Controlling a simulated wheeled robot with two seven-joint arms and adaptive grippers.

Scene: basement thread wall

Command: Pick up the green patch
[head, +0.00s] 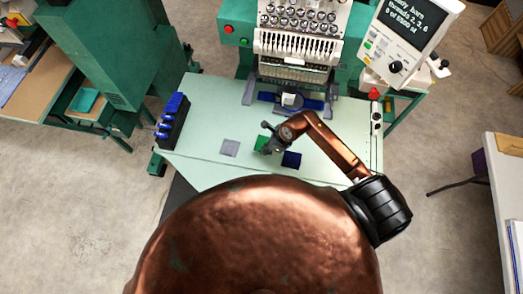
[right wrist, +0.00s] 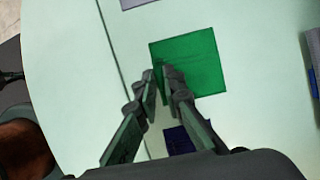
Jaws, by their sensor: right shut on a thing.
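The green patch (head: 261,143) is a flat square at the front middle of the pale green table. In the right wrist view the green patch (right wrist: 195,62) shows almost whole, with a thin dark line across it. My right gripper (head: 268,142) reaches it from the right. Its two fingertips (right wrist: 161,74) are close together at the patch's near-left edge, shut on it. I cannot tell whether the patch is clear of the table. My left gripper is not in view.
A grey patch (head: 229,147) lies left of the green one, and a navy patch (head: 291,160) lies right. The embroidery machine (head: 296,50) stands behind. A black rack with blue pieces (head: 172,122) stands at the table's left edge. The table between rack and grey patch is clear.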

